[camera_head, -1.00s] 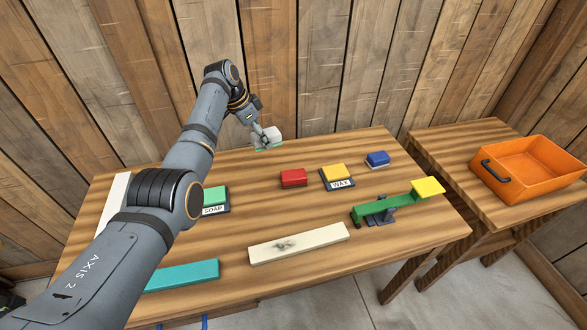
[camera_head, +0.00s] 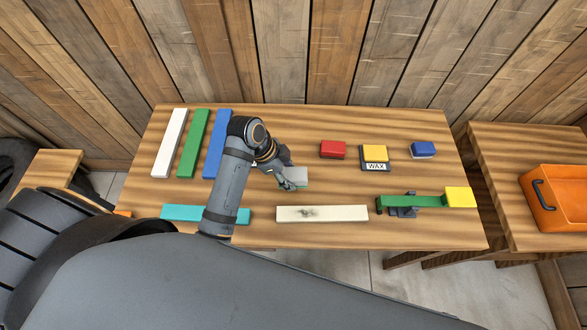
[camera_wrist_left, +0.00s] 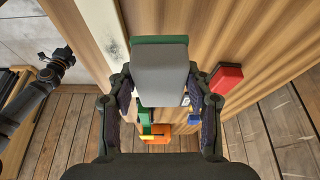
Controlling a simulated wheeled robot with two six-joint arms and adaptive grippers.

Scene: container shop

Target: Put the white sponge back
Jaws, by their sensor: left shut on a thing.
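The white sponge (camera_head: 294,174), pale grey-white with a green layer on its underside, is held by my left gripper (camera_head: 283,178) over the middle of the table. It shows large between the fingers in the left wrist view (camera_wrist_left: 160,76). My left gripper is shut on it; whether the sponge touches the table, I cannot tell. The green block and its SOAP holder are hidden behind my left arm now. A yellow block sits on the WAX holder (camera_head: 376,166). My right gripper (camera_wrist_left: 58,65) seems to show small at the left of the wrist view; its jaws are unclear.
A red block (camera_head: 333,149) and a blue block (camera_head: 423,150) stand to the right. A stained white plank (camera_head: 345,214), a teal plank (camera_head: 182,213) and a green seesaw with a yellow end (camera_head: 459,197) lie in front. An orange bin (camera_head: 562,188) is on the side table.

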